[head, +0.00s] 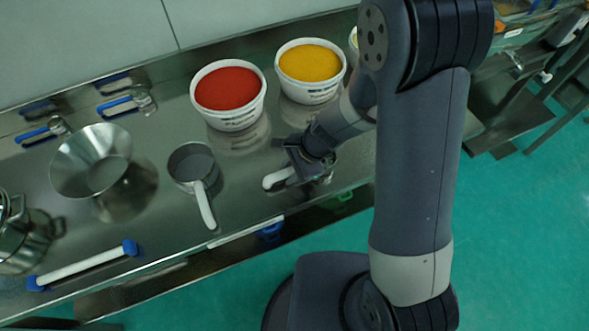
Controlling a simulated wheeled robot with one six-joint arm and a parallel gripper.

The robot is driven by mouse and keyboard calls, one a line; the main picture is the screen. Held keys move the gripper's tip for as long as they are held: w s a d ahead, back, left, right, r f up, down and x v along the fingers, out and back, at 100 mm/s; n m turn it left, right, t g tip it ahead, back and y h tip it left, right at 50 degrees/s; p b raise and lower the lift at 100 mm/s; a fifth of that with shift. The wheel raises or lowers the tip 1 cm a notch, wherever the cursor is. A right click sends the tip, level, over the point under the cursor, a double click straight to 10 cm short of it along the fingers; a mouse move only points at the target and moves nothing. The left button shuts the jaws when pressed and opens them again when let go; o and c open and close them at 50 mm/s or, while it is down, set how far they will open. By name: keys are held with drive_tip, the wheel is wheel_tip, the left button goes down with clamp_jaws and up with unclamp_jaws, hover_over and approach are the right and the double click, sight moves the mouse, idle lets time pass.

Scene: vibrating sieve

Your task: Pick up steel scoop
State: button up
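A steel scoop (192,164) with a round grey cup and a white handle (206,206) stands on the steel counter, left of my gripper. Its handle points toward the counter's front edge. My gripper (276,163) is low over the counter, to the right of the scoop and apart from it. A white rounded piece (277,179) shows at the gripper; I cannot tell whether it is a separate thing. The fingers are small and dark, so their opening is unclear.
Tubs of red powder (230,120) and yellow powder (310,92) stand behind my gripper. A steel funnel (70,165) stands left of the scoop. Blue-handled tools (122,103) lie behind it. A white bar with blue ends (85,264) lies at the front left.

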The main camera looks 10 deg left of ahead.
clamp_jaws()
drive_tip(key=shift+r, duration=0.1)
